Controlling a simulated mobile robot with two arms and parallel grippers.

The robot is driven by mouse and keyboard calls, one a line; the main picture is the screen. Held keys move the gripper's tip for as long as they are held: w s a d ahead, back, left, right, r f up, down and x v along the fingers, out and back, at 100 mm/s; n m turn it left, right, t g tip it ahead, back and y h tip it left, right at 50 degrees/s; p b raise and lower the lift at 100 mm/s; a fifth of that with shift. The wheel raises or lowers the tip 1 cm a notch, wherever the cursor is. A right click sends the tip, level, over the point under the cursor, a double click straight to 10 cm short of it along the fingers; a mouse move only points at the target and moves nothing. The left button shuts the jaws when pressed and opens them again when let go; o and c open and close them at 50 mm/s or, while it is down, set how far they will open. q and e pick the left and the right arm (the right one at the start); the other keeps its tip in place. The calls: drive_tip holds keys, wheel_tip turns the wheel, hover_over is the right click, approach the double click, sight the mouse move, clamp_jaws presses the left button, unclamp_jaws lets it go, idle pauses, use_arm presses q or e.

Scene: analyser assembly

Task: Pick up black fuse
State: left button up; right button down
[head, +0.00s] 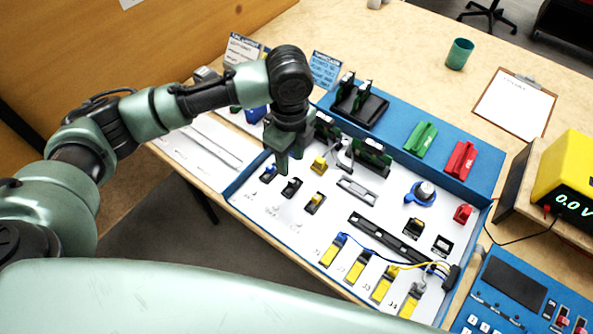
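A small black fuse (291,187) sits in its holder on the white panel (262,205) of the blue-edged assembly tray. It is in a short row between a blue fuse (268,173) and a yellow fuse piece (315,202). My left gripper (282,168) points down just above and behind this row, close to the black fuse but apart from it as far as I can see. Its fingers are seen nearly edge-on, so their gap is unclear. I see nothing held in it. My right gripper is out of view.
A standing yellow part (319,165) and green boards (372,155) are close to the right of the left gripper. Blue and yellow cables (375,252) run along the front right. A yellow meter (567,180) stands at the right. The panel's front left is fairly clear.

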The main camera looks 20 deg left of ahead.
sight(292, 181)
use_arm(q)
drive_tip(key=f, duration=0.4)
drive_tip(key=s+f, duration=0.1)
drive_tip(key=f, duration=0.2)
drive_tip(key=shift+d+f+p, duration=0.1)
drive_tip(key=shift+d+p, duration=0.1)
drive_tip(key=shift+p, duration=0.2)
clamp_jaws()
